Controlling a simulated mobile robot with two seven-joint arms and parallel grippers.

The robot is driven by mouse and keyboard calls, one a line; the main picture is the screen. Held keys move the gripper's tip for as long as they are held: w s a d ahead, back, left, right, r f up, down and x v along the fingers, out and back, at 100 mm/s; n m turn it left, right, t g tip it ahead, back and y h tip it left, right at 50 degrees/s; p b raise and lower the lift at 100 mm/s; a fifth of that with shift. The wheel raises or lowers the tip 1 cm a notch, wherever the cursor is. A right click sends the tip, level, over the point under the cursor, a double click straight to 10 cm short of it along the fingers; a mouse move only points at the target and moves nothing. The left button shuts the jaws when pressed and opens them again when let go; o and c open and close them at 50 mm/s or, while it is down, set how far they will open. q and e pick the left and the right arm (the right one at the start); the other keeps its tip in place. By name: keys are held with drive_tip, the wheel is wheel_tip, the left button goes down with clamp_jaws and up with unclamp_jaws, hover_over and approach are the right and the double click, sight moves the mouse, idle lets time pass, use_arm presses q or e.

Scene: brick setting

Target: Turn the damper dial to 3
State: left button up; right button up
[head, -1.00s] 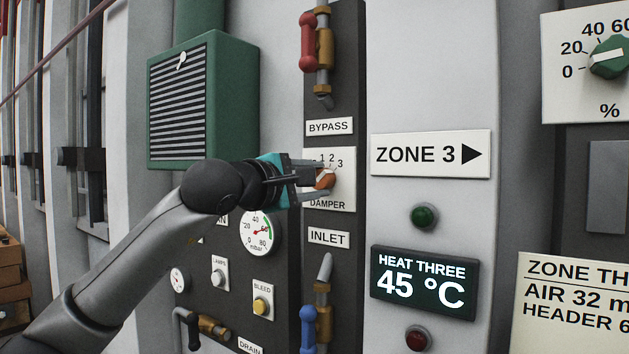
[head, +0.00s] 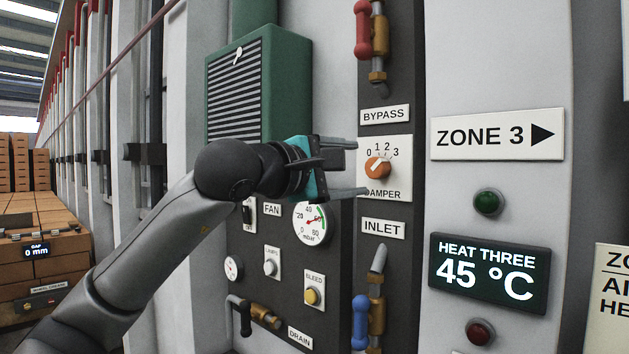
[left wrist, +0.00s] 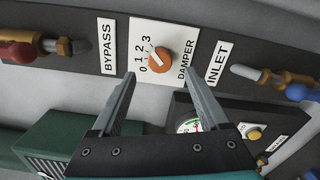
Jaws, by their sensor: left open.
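The damper dial (head: 378,168) is an orange knob with a white pointer on a white plate (head: 402,180) marked 0 to 3. Its pointer slants up and right, toward the 2 and 3 side; I cannot tell the exact mark. My left gripper (head: 360,167) is open and empty, its fingertips just left of the dial and apart from it. In the left wrist view the dial (left wrist: 160,60) lies just beyond and between the open fingertips (left wrist: 159,76). My right gripper is out of view.
A red-handled valve (head: 364,40) is above the plate and a blue-handled valve (head: 361,322) below it. A green louvred box (head: 285,65) juts out above my left arm. A pressure gauge (head: 312,223) and the bleed knob (head: 311,296) are below the gripper.

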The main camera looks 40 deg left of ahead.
use_arm(q)
drive_tip(key=s+a+b, duration=0.1)
drive_tip(key=s+b, duration=0.2)
drive_tip(key=s, duration=0.6)
drive_tip(key=shift+s+a, duration=0.15)
